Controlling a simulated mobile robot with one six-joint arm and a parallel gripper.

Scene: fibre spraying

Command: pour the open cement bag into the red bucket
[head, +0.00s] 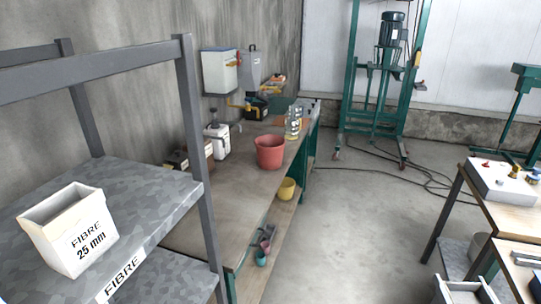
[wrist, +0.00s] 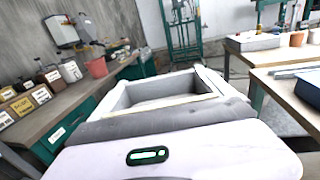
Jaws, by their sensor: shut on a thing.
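The red bucket (head: 270,153) stands upright on the long workbench along the wall in the head view. It also shows at the upper left of the wrist view (wrist: 97,68), apart from my gripper. My gripper (wrist: 168,92) fills the lower middle of the wrist view and is shut on a pale, open-topped, box-like thing, which I take for the open cement bag (wrist: 165,103).
A grey shelf (head: 150,187) with a white fibre box (head: 75,238) stands at the left. White and dark containers stand behind the bucket on the bench (head: 230,185). A yellow bucket (head: 287,189) sits below. Cables (head: 400,183) cross the otherwise open floor. Another table stands right.

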